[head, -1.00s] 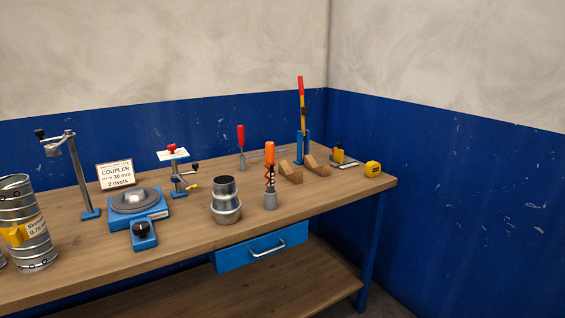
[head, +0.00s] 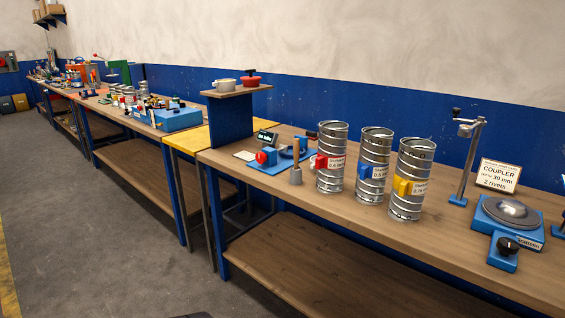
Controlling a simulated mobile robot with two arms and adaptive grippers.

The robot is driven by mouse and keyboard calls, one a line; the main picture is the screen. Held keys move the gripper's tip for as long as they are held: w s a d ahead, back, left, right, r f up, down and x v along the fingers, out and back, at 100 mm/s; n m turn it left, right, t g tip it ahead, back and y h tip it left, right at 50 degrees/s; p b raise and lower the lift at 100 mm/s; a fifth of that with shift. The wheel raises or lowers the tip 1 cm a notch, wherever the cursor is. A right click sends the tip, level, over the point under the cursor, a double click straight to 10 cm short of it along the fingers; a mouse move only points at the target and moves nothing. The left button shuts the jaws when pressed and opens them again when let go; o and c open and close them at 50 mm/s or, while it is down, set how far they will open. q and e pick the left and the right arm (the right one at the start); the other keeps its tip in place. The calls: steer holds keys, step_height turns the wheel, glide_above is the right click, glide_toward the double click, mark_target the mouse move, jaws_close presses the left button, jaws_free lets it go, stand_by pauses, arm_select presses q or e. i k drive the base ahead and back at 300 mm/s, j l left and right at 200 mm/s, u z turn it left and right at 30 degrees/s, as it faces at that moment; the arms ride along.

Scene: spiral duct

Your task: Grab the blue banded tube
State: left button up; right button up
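The blue banded tube (head: 375,148) is a ribbed, shiny metal spiral duct with a blue block and a white label on its side. It stands upright on the wooden workbench, in the middle of a row of 3 tubes. A tube with a red block (head: 331,143) stands to its left and a tube with a yellow block (head: 414,160) to its right. All are apart from one another by small gaps. Neither of my grippers shows in the head view.
A blue turntable device (head: 507,215), a coupler sign (head: 499,175) and a blue-based stand (head: 467,160) are on the right. A small tool (head: 296,175) stands left of the red-block tube. A raised shelf (head: 235,91) holds pots. Grey floor (head: 90,230) is open in front.

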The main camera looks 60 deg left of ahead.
mark_target(375, 146)
steer(key=u, duration=1.35)
